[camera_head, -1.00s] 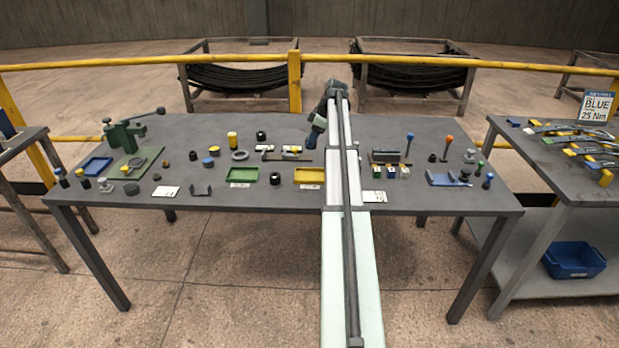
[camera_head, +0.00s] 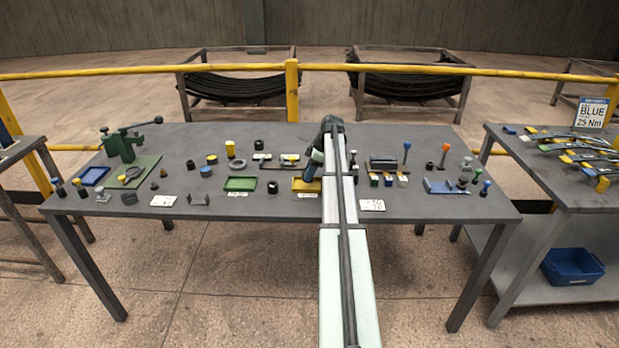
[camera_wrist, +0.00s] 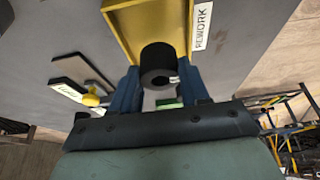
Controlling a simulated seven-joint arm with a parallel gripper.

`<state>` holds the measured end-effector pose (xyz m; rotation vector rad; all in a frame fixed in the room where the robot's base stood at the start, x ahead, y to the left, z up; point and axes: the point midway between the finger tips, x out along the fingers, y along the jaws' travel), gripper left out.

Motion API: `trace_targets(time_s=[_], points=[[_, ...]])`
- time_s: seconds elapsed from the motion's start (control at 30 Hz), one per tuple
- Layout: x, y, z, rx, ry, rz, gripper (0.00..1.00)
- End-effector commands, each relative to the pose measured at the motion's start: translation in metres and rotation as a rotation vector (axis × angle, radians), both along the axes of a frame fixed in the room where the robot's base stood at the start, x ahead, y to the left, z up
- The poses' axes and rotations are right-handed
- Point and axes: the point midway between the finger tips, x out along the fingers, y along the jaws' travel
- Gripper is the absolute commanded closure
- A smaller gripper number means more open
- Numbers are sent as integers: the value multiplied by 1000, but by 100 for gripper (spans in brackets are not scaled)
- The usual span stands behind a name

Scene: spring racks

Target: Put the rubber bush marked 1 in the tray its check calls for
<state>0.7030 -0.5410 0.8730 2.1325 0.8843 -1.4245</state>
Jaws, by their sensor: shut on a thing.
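My gripper (camera_wrist: 158,84) is shut on a black rubber bush (camera_wrist: 157,58), a short cylinder with a hole in its end, held between blue fingers. A small white mark shows on it, too small to read. In the wrist view the bush overlaps the yellow tray (camera_wrist: 120,18), labelled REWORK; I cannot tell whether it touches the tray floor. In the head view my gripper (camera_head: 311,172) is at the yellow tray (camera_head: 299,187), partly hidden by my arm. A green tray (camera_head: 240,184) lies to its left.
Another black bush (camera_head: 273,187) stands between the green and yellow trays. A blue tray (camera_head: 94,176) and a green press (camera_head: 122,146) are at the left. A rack with small pieces (camera_head: 282,161) lies behind the trays. White cards (camera_head: 372,205) lie along the front edge.

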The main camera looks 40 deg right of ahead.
Motion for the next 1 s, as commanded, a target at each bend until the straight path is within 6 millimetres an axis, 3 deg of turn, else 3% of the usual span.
trace_targets(time_s=[0.2,0.6,0.63,0.73,1.0], points=[[0,0,-25,1,1,0,91],[0,0,-28,0,0,0,91],[0,0,-29,0,0,0,54],[0,0,-28,-1,-1,0,44],[0,0,-27,0,0,0,44]])
